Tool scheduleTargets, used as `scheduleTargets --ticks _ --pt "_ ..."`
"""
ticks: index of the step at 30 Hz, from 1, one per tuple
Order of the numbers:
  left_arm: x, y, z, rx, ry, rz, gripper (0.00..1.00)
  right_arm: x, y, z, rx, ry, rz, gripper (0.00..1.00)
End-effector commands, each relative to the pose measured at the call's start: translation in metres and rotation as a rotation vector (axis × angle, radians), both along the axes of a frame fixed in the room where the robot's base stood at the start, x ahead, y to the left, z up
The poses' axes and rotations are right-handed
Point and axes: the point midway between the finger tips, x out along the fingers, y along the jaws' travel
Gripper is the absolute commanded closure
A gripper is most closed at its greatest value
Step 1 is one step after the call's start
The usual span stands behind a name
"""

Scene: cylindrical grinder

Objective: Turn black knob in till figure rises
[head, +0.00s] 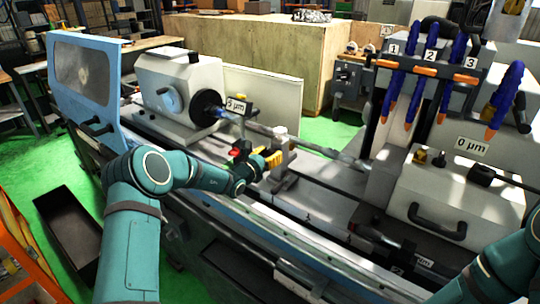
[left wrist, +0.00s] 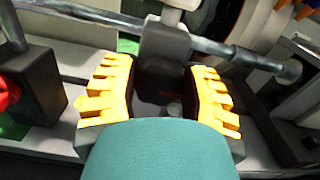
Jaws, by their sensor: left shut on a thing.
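The left gripper (head: 274,158) reaches over the machine bed to the post of a grey rest (head: 283,165). In the left wrist view, its yellow fingers (left wrist: 160,95) stand on both sides of a dark part, which looks like the black knob (left wrist: 158,78), and are shut on it. The knob's lower part is hidden by my wrist, and it is hard to make out in the head view. A sign reading 5 µm (head: 236,105) stands behind the gripper. Another sign, on the white housing at right, reads 0 µm (head: 472,146). The right gripper is out of view.
A steel bar (head: 320,152) runs behind the left gripper; it also crosses the wrist view (left wrist: 215,47). A red knob (left wrist: 8,92) is left of the fingers. Blue hoses (head: 395,80) with orange nozzles hang at right. A blue guard (head: 85,80) stands at left.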

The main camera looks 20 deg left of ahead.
Motion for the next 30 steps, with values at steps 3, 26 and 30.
scheduleTargets --ticks 3,26,30 --pt "0.0 0.0 0.0 0.018 -0.008 0.0 0.89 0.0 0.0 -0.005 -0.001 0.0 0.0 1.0" --pt "-0.001 -0.002 -0.004 0.468 -0.172 0.0 0.89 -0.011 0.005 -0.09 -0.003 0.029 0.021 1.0" --pt "-0.001 -0.002 -0.003 0.523 -0.193 0.0 0.89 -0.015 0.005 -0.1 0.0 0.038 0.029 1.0"
